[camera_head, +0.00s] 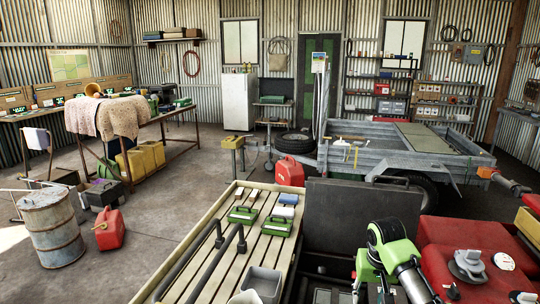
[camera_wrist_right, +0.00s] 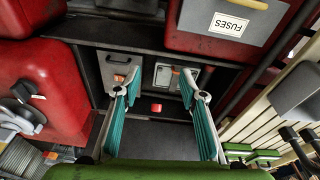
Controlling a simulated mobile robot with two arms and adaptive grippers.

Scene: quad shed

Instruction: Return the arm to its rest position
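My arm, green and white, shows in the head view at the lower right, above a dark open compartment (camera_head: 330,265). In the right wrist view my right gripper (camera_wrist_right: 158,90) is open, its two teal-padded fingers spread wide with nothing between them. Beyond the fingertips are two grey latched boxes (camera_wrist_right: 118,68) (camera_wrist_right: 178,76) and a small red piece (camera_wrist_right: 156,108) in the dark compartment. The fingers seem apart from these, but depth is hard to judge. My left gripper is not in view.
Red tanks (camera_head: 465,250) stand right of the arm. A grey trailer (camera_head: 400,150) stands behind.

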